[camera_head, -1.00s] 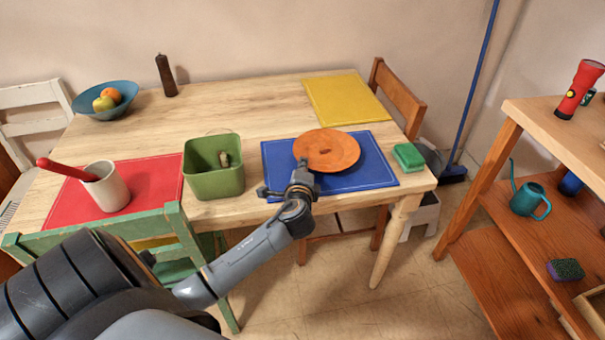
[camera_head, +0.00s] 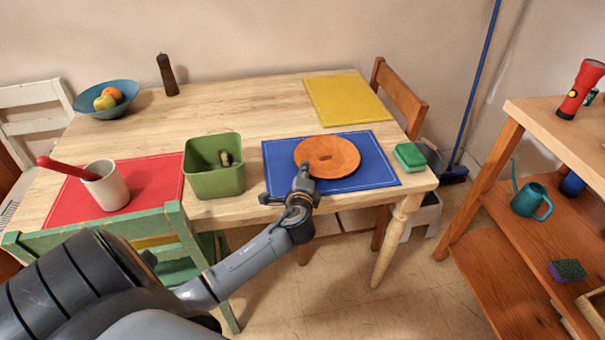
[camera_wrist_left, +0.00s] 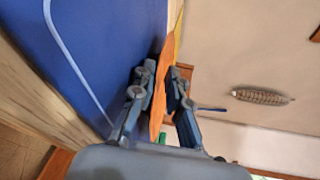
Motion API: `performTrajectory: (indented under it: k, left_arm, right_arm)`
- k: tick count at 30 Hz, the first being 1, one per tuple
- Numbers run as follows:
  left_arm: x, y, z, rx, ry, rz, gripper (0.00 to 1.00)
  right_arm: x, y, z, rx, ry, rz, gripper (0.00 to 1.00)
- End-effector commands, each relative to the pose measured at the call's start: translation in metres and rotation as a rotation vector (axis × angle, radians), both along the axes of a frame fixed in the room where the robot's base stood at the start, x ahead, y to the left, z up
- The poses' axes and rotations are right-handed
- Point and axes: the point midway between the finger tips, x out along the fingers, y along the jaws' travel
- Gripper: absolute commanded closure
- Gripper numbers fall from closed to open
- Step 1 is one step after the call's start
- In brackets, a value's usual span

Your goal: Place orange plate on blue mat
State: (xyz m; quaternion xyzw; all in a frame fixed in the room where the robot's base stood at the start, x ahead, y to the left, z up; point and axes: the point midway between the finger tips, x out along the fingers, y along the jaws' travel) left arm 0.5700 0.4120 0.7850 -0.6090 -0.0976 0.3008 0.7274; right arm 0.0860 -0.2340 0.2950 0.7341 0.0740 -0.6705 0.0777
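The orange plate (camera_head: 327,156) is a round disc over the blue mat (camera_head: 368,177) at the table's front right. It looks nearly level; whether its whole underside touches the mat is unclear. My left gripper (camera_head: 303,174) is at the plate's near left rim. In the left wrist view the plate (camera_wrist_left: 158,105) shows edge-on between the fingers (camera_wrist_left: 160,82), one on each side and close against it. The blue mat (camera_wrist_left: 62,60) lies to the left there. My right gripper is not in view.
A green square bin (camera_head: 214,184) stands left of the mat, and a green sponge (camera_head: 409,156) lies right of it. A red mat (camera_head: 150,180) with a white cup (camera_head: 108,189) is farther left. A yellow mat (camera_head: 346,99) lies behind. A green chair (camera_head: 190,240) stands in front.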

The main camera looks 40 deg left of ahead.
Motion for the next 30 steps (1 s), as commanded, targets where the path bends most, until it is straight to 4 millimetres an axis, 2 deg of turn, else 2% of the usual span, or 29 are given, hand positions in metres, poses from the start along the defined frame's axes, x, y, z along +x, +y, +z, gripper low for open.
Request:
performTrajectory:
  k: [16, 22, 28, 30]
  left_arm:
    - [-0.082, -0.058, 0.022, -0.003, 0.000, -0.001, 0.85]
    - [-0.095, -0.066, 0.026, 0.001, -0.001, 0.000, 0.85]
    - [-0.096, -0.067, 0.027, -0.001, 0.000, -0.001, 0.85]
    - [-0.094, -0.071, 0.020, -0.030, 0.001, -0.012, 0.85]
  right_arm:
    - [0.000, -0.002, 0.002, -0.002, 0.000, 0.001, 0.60]
    - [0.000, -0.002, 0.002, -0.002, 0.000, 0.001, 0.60]
    - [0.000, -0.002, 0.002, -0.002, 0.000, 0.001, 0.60]
    - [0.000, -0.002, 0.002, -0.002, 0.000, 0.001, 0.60]
